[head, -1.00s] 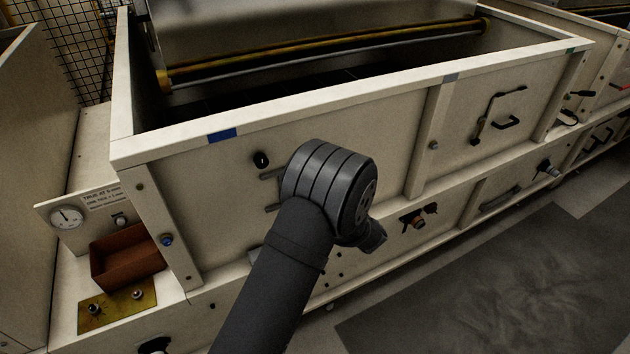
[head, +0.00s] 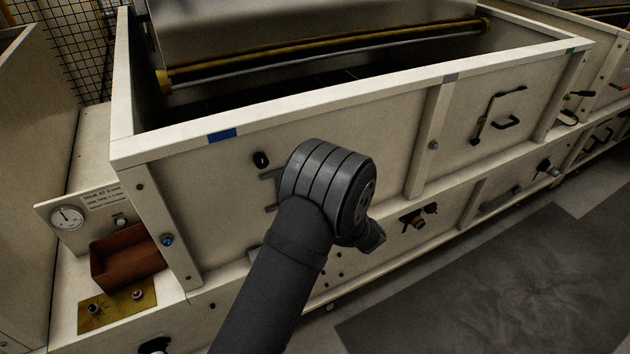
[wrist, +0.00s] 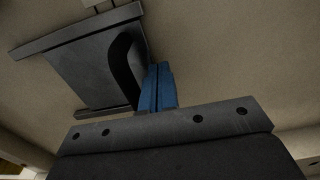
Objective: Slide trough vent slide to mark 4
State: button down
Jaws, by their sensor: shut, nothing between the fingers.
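The vent slide (wrist: 88,70) is a grey plate between two dark rails on the cream trough panel, in the wrist view. A black curved handle (wrist: 124,68) stands on its right part. My gripper (wrist: 157,72) shows there as two blue fingers, shut with nothing between them, just right of the handle; whether they touch it I cannot tell. In the head view my arm hides most of the slide, and only the left ends of its rails (head: 268,175) show. The gripper's fingers are hidden there too. I cannot read any mark numbers.
The trough's front panel (head: 225,180) has a black knob (head: 261,160) above the rails. A brown bin (head: 128,258) and a dial gauge (head: 67,217) are at the left. A brown-and-black fitting (head: 418,217) sits right of my arm. The floor at right is clear.

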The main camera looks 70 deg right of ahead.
jog(key=v, duration=0.8)
jog(key=shift+s+d, duration=0.3)
jog(key=shift+s, duration=0.05)
jog(key=w+a+x, duration=0.1)
jog(key=x, duration=0.7)
dwell(0.5)
